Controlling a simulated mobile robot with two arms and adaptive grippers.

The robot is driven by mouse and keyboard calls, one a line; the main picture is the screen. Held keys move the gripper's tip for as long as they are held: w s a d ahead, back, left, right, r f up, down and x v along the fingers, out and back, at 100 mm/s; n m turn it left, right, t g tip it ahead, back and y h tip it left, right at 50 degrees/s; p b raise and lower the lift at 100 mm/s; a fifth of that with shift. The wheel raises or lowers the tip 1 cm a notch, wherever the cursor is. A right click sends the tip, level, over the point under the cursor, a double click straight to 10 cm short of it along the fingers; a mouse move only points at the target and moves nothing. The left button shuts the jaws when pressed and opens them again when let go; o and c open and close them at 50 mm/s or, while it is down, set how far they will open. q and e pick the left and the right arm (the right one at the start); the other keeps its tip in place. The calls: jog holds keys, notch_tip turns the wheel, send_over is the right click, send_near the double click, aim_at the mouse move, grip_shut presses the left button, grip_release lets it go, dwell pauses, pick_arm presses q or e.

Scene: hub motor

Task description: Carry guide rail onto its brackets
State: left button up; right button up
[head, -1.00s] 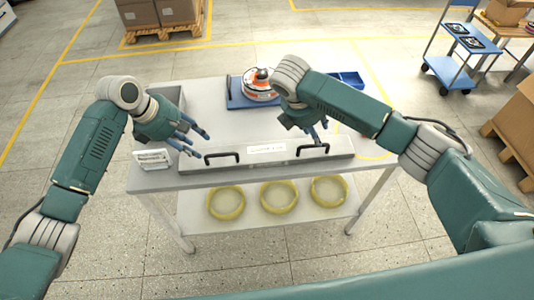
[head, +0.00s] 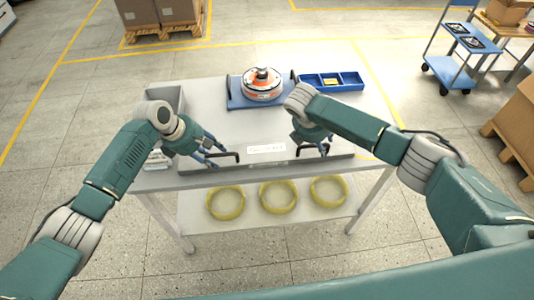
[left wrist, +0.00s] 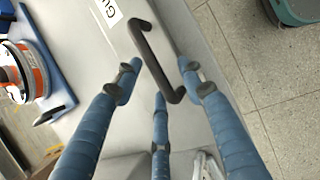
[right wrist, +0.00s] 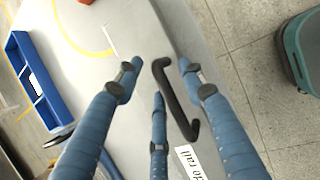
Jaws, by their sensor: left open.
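The guide rail (head: 266,148) is a long grey bar with a white label and two black handles, lying along the table's front edge. My left gripper (head: 219,157) is open at the left handle (head: 232,154); in the left wrist view that handle (left wrist: 152,55) lies between its spread blue fingers. My right gripper (head: 324,149) is at the right handle (head: 306,149); in the right wrist view its fingers are spread and the handle (right wrist: 172,95) lies between them. Neither gripper is closed on a handle. I cannot make out the brackets.
On the table (head: 215,110) stand an orange-and-white hub motor (head: 262,86) on a blue plate, a blue divided tray (head: 332,82) and a grey bin (head: 165,98). Several yellow rings (head: 278,196) lie on the lower shelf. The table middle is clear.

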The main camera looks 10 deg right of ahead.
pick_arm(q)
grip_shut()
pick_arm(e)
grip_shut()
